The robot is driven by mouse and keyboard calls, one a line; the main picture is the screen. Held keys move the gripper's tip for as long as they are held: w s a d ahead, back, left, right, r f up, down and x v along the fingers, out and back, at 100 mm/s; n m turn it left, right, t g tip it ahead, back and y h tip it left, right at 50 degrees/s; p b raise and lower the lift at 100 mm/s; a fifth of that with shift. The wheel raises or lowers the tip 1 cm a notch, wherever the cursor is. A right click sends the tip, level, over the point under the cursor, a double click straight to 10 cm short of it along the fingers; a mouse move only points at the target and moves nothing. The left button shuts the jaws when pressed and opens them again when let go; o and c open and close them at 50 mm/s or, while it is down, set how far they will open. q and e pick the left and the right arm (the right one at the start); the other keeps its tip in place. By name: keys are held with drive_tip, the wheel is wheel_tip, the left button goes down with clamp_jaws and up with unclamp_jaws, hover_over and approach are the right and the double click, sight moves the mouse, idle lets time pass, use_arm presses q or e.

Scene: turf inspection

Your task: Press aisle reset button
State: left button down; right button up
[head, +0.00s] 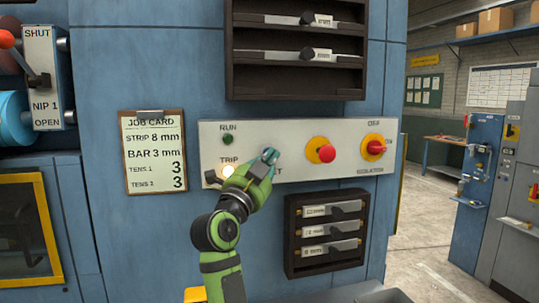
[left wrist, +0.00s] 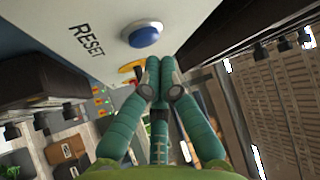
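The blue round reset button (left wrist: 143,34) sits on a pale panel beside the word RESET in the left wrist view. In the head view, the control panel (head: 300,176) is grey, and my gripper covers most of the reset button and its label. My left gripper (head: 268,160) is in front of the panel's lower left part. In the left wrist view its two teal fingers (left wrist: 157,78) are together at the tips, with nothing between them. The tips appear just beside the button; I cannot tell whether they touch it. My right gripper is not in view.
A lit TRIP lamp (head: 228,171) and dark green RUN lamp (head: 228,140) are left of the gripper. A red mushroom button (head: 327,153) and red rotary switch (head: 375,147) are to the right. A job card (head: 154,150) hangs left; a tool rack (head: 292,243) is below.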

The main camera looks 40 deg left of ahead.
use_arm(q)
drive_tip(key=shift+w+a, duration=0.1)
drive_tip(key=shift+a, duration=0.05)
drive_tip(key=shift+w+a, duration=0.2)
idle(0.3)
drive_tip(key=shift+w+a, duration=0.3)
drive_tip(key=shift+a, duration=0.1)
idle(0.9)
drive_tip(key=shift+s+d, duration=0.1)
drive_tip(key=shift+d, duration=0.05)
drive_tip(key=shift+s+d, duration=0.5)
idle(0.3)
drive_tip(key=s+d, duration=0.1)
drive_tip(key=d, duration=0.1)
drive_tip(key=s+d, duration=0.2)
drive_tip(key=shift+s, duration=0.1)
